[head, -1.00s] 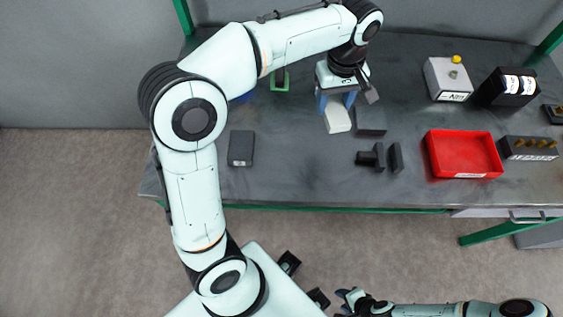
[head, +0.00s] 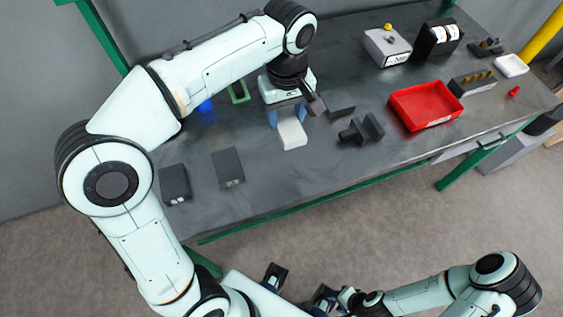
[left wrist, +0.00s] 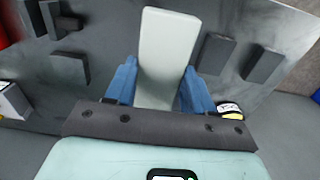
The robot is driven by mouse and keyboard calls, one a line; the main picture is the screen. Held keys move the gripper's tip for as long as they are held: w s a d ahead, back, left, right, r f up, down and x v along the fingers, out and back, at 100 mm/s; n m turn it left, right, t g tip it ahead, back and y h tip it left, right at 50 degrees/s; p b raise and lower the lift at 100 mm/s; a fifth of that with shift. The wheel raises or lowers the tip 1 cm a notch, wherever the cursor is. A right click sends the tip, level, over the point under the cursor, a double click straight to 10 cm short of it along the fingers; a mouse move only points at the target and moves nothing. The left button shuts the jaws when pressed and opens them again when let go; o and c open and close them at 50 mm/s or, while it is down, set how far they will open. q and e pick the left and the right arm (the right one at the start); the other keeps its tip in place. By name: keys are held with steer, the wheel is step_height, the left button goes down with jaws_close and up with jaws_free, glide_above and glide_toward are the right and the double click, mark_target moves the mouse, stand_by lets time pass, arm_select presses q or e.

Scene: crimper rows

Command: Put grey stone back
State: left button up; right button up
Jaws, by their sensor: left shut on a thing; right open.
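A pale grey-white block, which looks like the grey stone (head: 292,134), is held in my left gripper (head: 284,117) over the dark workbench (head: 290,185). In the left wrist view the stone (left wrist: 166,48) sticks out between the two blue fingers of my left gripper (left wrist: 158,88), which is shut on it. I cannot tell whether its lower end touches the bench. My right gripper (head: 345,300) is low at the front, off the bench, and empty; its fingers show small.
Flat dark blocks (head: 228,168) (head: 173,184) lie to the left on the bench. A dark block (head: 340,103) and a black stepped piece (head: 362,129) lie right of the stone. A red tray (head: 426,122), a grey box (head: 388,47) and a black holder (head: 437,40) stand further right.

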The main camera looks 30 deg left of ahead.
arm_select(q)
steer(key=b, duration=0.2)
glide_above(285, 165)
step_height(285, 165, down, 13)
steer(key=shift+s+r, duration=0.1)
steer(key=shift+f+b, duration=0.45)
steer(key=shift+f, duration=2.3)
arm_select(e)
steer(key=shift+s+f, duration=0.3)
steer(key=shift+f, duration=0.6)
steer(key=shift+s+f, duration=0.3)
steer(key=shift+f, duration=0.55)
arm_select(q)
steer(key=shift+f, duration=0.2)
steer(key=o, duration=1)
arm_select(e)
steer(key=shift+f, duration=0.1)
arm_select(q)
steer(key=shift+r, duration=0.55)
step_height(285, 165, up, 11)
steer(key=p, duration=0.2)
steer(key=shift+r, duration=0.2)
arm_select(e)
steer(key=shift+w+r, duration=0.15)
steer(key=shift+r, duration=0.4)
steer(key=shift+w+r, duration=0.15)
steer(key=shift+r, duration=0.4)
